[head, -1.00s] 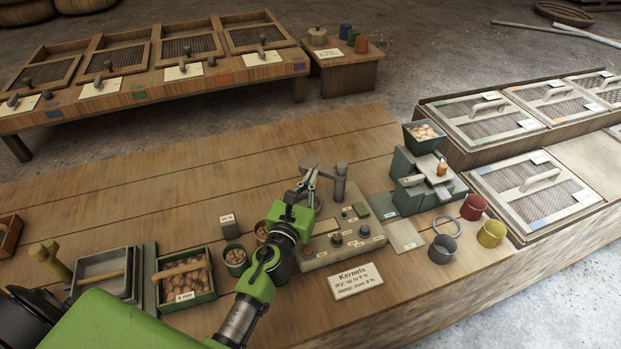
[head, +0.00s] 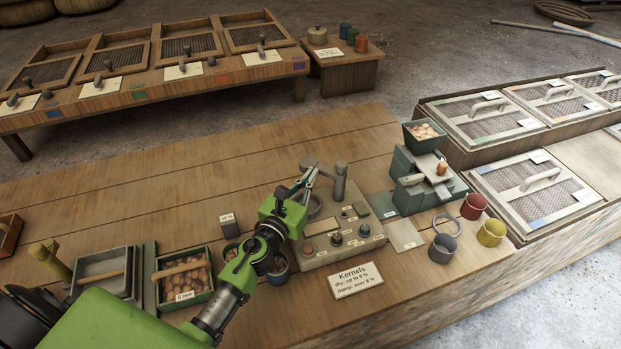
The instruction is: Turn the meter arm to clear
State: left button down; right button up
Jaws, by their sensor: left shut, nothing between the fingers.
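The moisture meter (head: 345,238) is a grey-beige box with knobs, a small window and a round cup (head: 315,206) on its upper left. A grey post (head: 340,180) stands at its back. The meter arm's round grey end (head: 308,163) shows left of the post top, over the back of the meter. My left gripper (head: 311,176) is shut and empty, its fingertips just below that round end; I cannot tell whether they touch it. The gripper hides part of the meter's left side. My right gripper is not in view.
A "Kernels" card (head: 358,280) lies in front of the meter. A nut tray (head: 184,278) sits left. The table behind is clear.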

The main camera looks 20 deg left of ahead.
aim_at(313, 162)
pick_arm(q)
jog(key=shift+w+a+m+h, duration=0.15)
jog(key=shift+m+h, duration=0.15)
jog(key=shift+h, duration=0.2)
jog(key=shift+w+m+h, duration=0.2)
jog(key=shift+m+h, duration=0.3)
jog(key=shift+h, duration=0.3)
jog(key=shift+w+a+f+b, duration=0.1)
jog(key=shift+w+a+b, duration=0.15)
jog(key=shift+w+b, duration=0.35)
jog(key=m+h+b, duration=0.1)
jog(key=w+m+g+h+b, duration=0.1)
jog(key=h+b, duration=0.1)
jog(key=w+a+m+g+h+b, duration=0.1)
jog(key=b, duration=0.1)
jog(key=shift+f+h, duration=0.2)
jog(key=shift+h, duration=0.1)
jog(key=shift+w+d+r+b, duration=0.25)
jog(key=shift+w+d+b, duration=0.05)
jog(key=shift+w+b, duration=0.45)
jog(key=shift+w, duration=0.25)
jog(key=shift+s, duration=0.1)
